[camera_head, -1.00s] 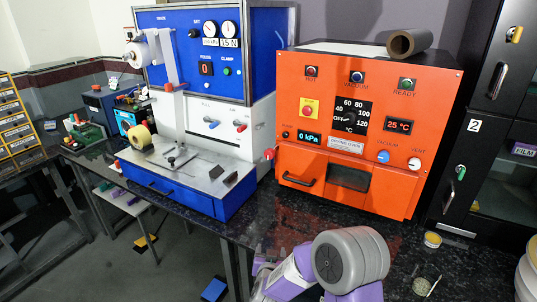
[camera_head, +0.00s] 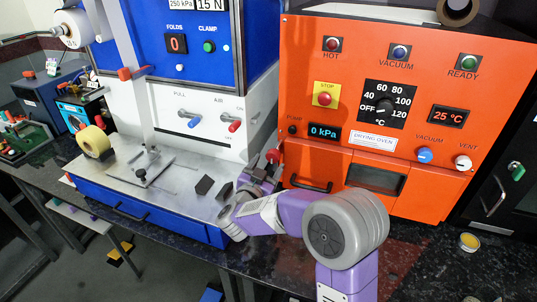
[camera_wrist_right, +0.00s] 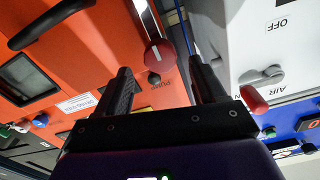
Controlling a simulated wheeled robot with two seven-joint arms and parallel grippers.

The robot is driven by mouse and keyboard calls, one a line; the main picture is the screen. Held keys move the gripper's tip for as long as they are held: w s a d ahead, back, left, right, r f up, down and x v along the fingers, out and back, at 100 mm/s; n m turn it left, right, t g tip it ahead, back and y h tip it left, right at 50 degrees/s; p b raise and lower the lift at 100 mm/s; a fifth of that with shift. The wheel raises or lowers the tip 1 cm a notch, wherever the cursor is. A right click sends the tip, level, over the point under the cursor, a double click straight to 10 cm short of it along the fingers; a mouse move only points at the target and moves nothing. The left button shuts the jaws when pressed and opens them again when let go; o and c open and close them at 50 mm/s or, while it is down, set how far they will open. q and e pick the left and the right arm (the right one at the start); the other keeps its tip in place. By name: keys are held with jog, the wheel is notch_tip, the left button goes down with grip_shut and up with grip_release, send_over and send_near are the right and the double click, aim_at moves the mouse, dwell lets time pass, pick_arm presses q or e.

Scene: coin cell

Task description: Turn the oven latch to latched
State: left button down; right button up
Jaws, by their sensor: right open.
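The orange drying oven (camera_head: 365,120) stands on the dark bench with its door shut. The oven latch appears to be the red knob (camera_head: 273,156) at the left edge of the oven front. My left gripper is not in view.
The blue and white press machine (camera_head: 200,130) stands close to the left of the oven, leaving a narrow gap. Its red-tipped air lever (camera_wrist_right: 254,99) is near my right finger. The oven door's black handle (camera_head: 311,186) is right of the gripper. A yellow-lidded jar (camera_head: 469,242) stands at right.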

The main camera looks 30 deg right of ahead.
aim_at(272, 158)
jog(key=b+x, duration=0.1)
jog(key=x, duration=0.4)
jog(key=shift+f, duration=0.1)
grip_shut()
dwell(0.3)
